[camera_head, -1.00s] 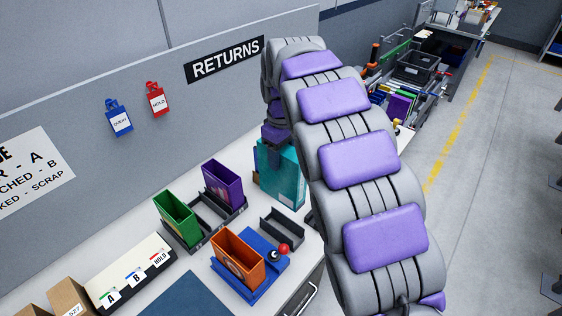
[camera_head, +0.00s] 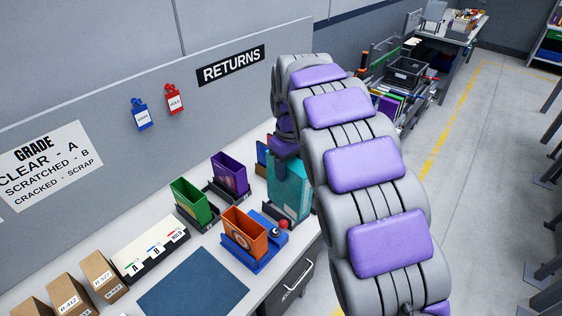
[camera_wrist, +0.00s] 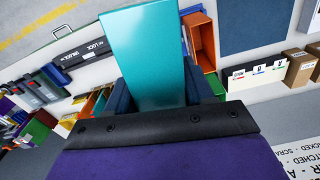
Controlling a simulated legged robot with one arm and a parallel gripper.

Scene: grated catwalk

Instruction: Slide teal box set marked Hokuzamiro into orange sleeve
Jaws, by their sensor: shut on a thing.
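The teal box set (camera_head: 290,187) is held upright by my gripper (camera_head: 285,150), to the right of the sleeves on the bench. In the wrist view the teal box set (camera_wrist: 148,50) stands out between the two dark fingers of my gripper (camera_wrist: 165,92). The orange sleeve (camera_head: 245,235) sits open-topped in a blue fixture (camera_head: 262,252) on the bench, left of and nearer than the teal box. The orange sleeve shows behind the box in the wrist view (camera_wrist: 202,42). The box and sleeve look apart. The Hokuzamiro marking cannot be read.
Green (camera_head: 192,202) and purple (camera_head: 230,175) sleeves stand in dark holders behind the orange one. A white A/B/HOLD card box (camera_head: 150,250), several cardboard boxes (camera_head: 98,272) and a blue mat (camera_head: 193,285) lie to the left. A wall panel stands behind.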

